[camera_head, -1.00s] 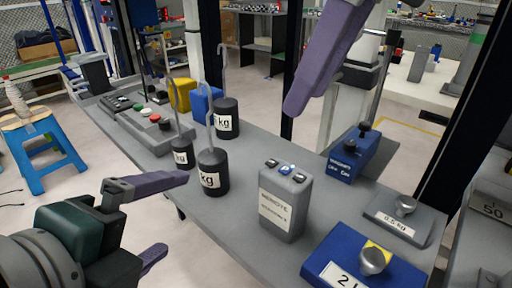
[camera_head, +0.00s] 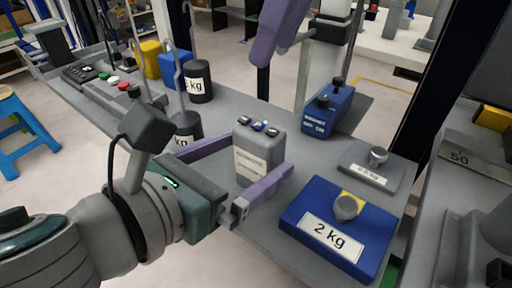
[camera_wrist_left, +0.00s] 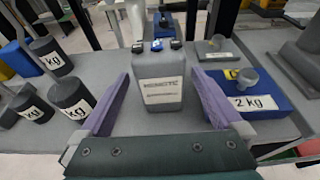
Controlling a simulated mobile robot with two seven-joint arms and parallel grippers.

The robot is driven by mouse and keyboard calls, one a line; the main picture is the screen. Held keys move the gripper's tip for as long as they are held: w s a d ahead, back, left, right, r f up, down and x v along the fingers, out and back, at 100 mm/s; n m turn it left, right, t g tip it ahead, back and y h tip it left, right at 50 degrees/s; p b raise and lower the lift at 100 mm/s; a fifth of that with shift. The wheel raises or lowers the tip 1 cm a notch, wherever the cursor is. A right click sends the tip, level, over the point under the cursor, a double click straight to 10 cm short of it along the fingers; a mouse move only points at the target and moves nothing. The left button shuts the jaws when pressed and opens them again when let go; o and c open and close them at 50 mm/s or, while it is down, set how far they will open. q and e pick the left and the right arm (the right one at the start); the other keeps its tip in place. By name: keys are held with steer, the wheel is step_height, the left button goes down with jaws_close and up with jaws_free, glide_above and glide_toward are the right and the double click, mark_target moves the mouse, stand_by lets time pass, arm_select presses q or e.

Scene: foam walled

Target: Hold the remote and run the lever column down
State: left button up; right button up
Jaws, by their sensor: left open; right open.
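The remote (camera_head: 260,148) is a grey upright box with a "REMOTE" label and small buttons on top, one of them blue. It stands on the grey bench; it also shows in the left wrist view (camera_wrist_left: 158,82). My left gripper (camera_head: 263,153) is open, with one purple finger on each side of the remote. In the left wrist view, gaps show between the fingers and the remote, so it is not gripped. My right gripper (camera_head: 276,52) hangs above the bench at the top, away from the remote. I cannot identify a lever column.
A blue 2 kg weight (camera_head: 334,222) and a grey plate weight (camera_head: 372,172) lie right of the remote. A blue box with black knobs (camera_head: 328,110) stands behind. Dark hooked kg weights (camera_head: 187,128) stand to the left, near the left finger.

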arm_select(q)
steer(key=shift+x, duration=1.4)
steer(key=c, duration=1.3)
steer(key=shift+c, duration=0.6)
arm_select(e)
steer(key=shift+c, duration=0.2)
jaws_close()
